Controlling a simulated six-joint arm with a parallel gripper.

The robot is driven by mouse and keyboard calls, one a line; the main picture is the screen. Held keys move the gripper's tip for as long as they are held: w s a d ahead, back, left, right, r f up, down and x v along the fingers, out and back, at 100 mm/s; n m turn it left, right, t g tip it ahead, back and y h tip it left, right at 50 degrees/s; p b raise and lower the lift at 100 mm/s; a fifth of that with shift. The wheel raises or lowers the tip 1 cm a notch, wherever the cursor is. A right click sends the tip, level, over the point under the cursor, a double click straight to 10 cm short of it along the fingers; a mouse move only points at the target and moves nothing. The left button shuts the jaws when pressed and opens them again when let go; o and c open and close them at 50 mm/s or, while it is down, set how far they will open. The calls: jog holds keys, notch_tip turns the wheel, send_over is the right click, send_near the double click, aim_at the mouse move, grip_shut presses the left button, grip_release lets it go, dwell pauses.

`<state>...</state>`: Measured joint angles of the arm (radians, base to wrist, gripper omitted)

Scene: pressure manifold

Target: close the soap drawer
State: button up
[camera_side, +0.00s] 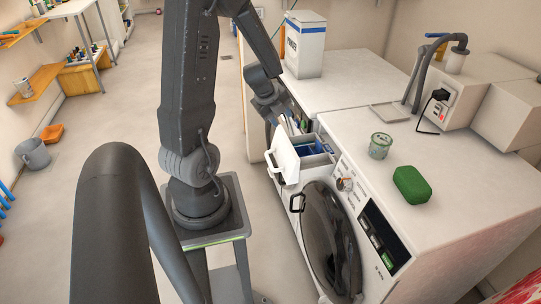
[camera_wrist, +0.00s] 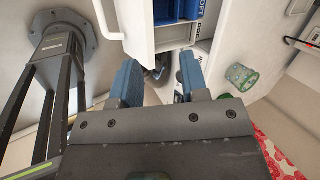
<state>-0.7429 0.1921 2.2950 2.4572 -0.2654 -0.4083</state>
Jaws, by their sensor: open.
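The soap drawer (camera_side: 286,158) is pulled out from the front of the washing machine (camera_side: 400,223). It has a white front with a handle, and blue compartments show inside. In the wrist view the drawer (camera_wrist: 138,30) is at the top, with its white handle at the upper left. My gripper (camera_side: 297,124) is at the far side of the drawer, close to it. In the wrist view my gripper (camera_wrist: 160,72) has its two blue fingers spread with nothing between them. I cannot tell whether a finger touches the drawer.
A white box (camera_side: 305,44) stands on the neighbouring machine. A grey hose (camera_side: 436,68) and a control box (camera_side: 437,106) are at the back. The floor at left is mostly clear.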

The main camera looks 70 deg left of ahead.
aim_at(270, 161)
jog(key=s+a+f+m+g+h, duration=0.2)
jog(key=s+f+g, duration=0.1)
jog(key=s+f, duration=0.2)
jog(key=f, duration=0.4)
jog(key=w+f, duration=0.1)
jog(key=f, duration=0.3)
jog(key=w+f, duration=0.1)
jog(key=f, duration=0.4)
jog(key=shift+w+d, duration=0.1)
jog(key=shift+w, duration=0.05)
grip_shut()
